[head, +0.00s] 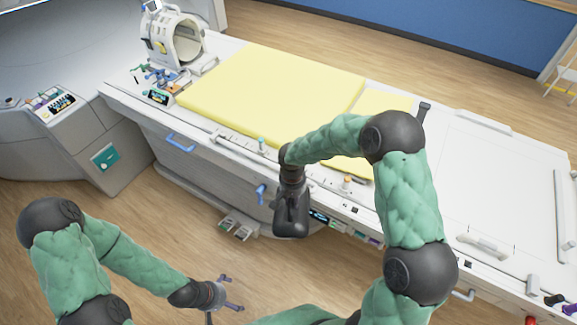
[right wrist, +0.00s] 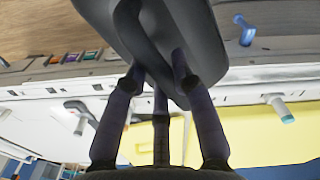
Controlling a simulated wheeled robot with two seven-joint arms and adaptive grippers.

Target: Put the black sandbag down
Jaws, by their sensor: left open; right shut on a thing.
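The black sandbag (head: 291,219) hangs below my right gripper (head: 291,185) in the head view, in front of the near side of the patient table (head: 225,172). In the right wrist view the fingers of my right gripper (right wrist: 160,85) are shut on the strap of the black sandbag (right wrist: 205,35). The bag is apart from the yellow pad as far as I can see. My left gripper (head: 228,293) is open and empty at the lower left, above the wooden floor.
Yellow pads (head: 270,90) cover the middle of the table. A white head coil (head: 175,40) stands at the table's far left end. The white table top (head: 490,180) at the right is mostly bare. Blue handles (head: 180,142) stick out from the near side.

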